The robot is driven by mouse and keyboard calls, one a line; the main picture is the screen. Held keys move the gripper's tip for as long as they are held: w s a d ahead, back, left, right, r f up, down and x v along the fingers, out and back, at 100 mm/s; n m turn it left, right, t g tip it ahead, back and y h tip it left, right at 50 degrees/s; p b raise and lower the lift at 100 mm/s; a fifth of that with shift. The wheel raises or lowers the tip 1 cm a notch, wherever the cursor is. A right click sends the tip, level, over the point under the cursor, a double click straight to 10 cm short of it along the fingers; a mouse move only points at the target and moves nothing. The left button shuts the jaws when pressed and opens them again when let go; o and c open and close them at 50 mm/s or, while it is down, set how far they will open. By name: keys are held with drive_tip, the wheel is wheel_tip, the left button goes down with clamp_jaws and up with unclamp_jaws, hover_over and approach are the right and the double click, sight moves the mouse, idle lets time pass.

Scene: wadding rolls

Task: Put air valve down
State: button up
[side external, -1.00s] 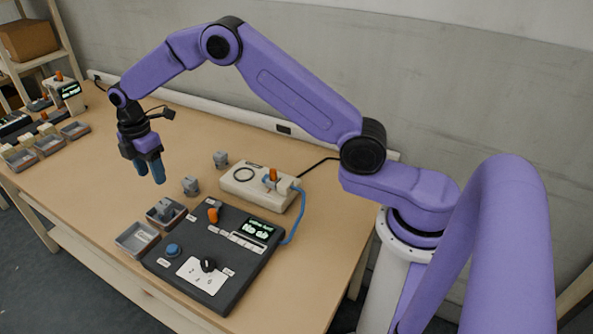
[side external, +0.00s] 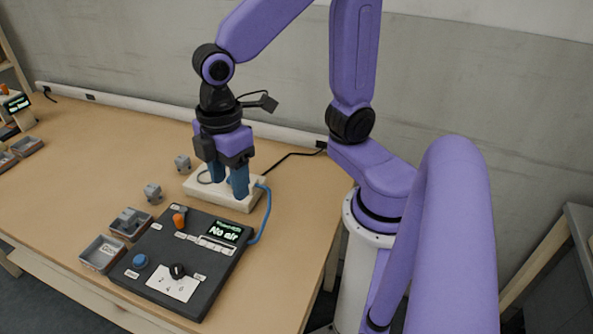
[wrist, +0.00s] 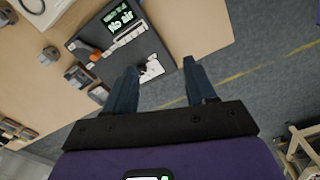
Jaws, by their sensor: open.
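The air supply box (side external: 240,202) is a beige block with a blue hose (side external: 268,215) on its right, at the back of the table. Its orange valve lever is hidden behind my gripper in the side view, so I cannot tell how it stands. My gripper (side external: 228,186) points down over the box with its blue fingers apart. In the wrist view my open gripper (wrist: 160,70) has nothing visible between its fingertips, and part of the beige box (wrist: 42,12) shows top left. The dark control panel's screen (side external: 226,231) reads "No air".
The dark panel (side external: 150,268) carries an orange lever (side external: 179,221), a blue button (side external: 140,261) and a black knob (side external: 177,271). Grey trays (side external: 102,253) stand left of it. Small grey blocks (side external: 152,193) sit between trays and box. The table's left middle is clear.

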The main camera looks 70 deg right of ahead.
drive_tip(key=s+d+f+m, duration=0.1)
drive_tip(key=s+d, duration=0.5)
drive_tip(key=s, duration=0.4)
drive_tip(key=shift+d, duration=0.3)
idle(0.6)
